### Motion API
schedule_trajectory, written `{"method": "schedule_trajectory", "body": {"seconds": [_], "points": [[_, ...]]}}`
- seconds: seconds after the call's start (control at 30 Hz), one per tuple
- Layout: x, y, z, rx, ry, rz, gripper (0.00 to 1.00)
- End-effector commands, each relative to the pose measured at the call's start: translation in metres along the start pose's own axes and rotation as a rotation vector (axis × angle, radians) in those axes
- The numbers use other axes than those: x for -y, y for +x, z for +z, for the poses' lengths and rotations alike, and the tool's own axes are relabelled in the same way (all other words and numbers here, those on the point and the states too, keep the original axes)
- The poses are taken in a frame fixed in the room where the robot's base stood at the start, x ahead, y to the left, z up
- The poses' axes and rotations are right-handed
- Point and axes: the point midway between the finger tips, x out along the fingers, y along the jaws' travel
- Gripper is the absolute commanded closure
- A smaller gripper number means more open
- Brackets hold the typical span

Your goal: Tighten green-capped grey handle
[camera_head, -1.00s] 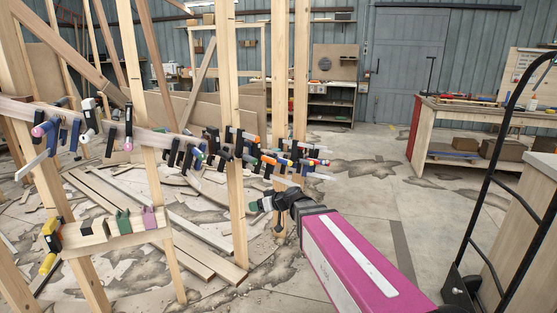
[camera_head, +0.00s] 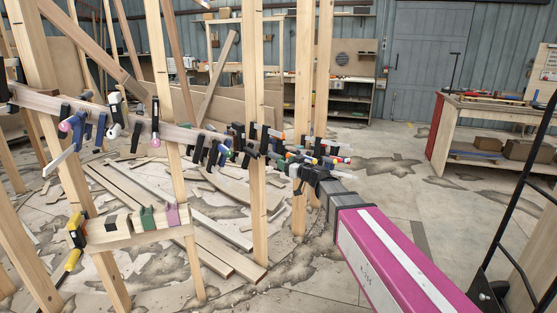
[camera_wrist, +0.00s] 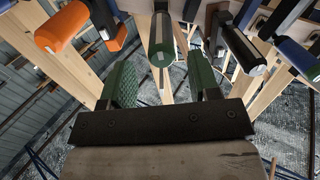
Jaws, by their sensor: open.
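The green-capped grey handle (camera_wrist: 162,42) points toward me at the top middle of the wrist view. Its round green end faces the camera. My gripper (camera_wrist: 162,78) is open, with one green-padded finger on each side of the handle's line. The handle appears between and beyond the fingertips, and I see no contact. In the head view my gripper (camera_head: 286,163) is at the right end of the clamp row, where the green-capped handle cannot be told apart.
An orange handle (camera_wrist: 115,33) and an orange-capped blue handle (camera_wrist: 62,27) crowd the left. The clamps line a curved wooden stringer (camera_head: 90,112) between upright posts (camera_head: 257,210). Planks lie on the floor.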

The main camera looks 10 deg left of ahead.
Motion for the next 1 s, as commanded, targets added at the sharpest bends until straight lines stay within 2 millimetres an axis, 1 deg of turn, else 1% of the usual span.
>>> {"method": "schedule_trajectory", "body": {"seconds": [0.03, 0.1, 0.2, 0.3, 0.43, 0.67, 0.77, 0.8, 0.83, 1.0], "points": [[-0.001, 0.014, 0.0, 0.0, 0.0, -0.001, 0.44], [-0.001, 0.027, 0.0, 0.0, 0.0, -0.001, 0.44], [-0.001, 0.043, 0.001, 0.0, 0.0, -0.001, 0.44], [-0.001, 0.054, 0.001, 0.0, 0.001, -0.001, 0.44], [0.0, 0.061, 0.0, 0.001, 0.001, 0.0, 0.44], [0.0, 0.06, 0.0, 0.001, 0.001, 0.0, 0.44], [0.0, 0.06, 0.0, 0.001, 0.001, 0.0, 0.73], [0.0, 0.06, 0.0, 0.001, 0.001, 0.0, 0.86], [0.0, 0.06, 0.0, 0.001, 0.001, 0.0, 0.94], [0.0, 0.06, 0.0, 0.001, 0.003, 0.0, 0.93]]}}
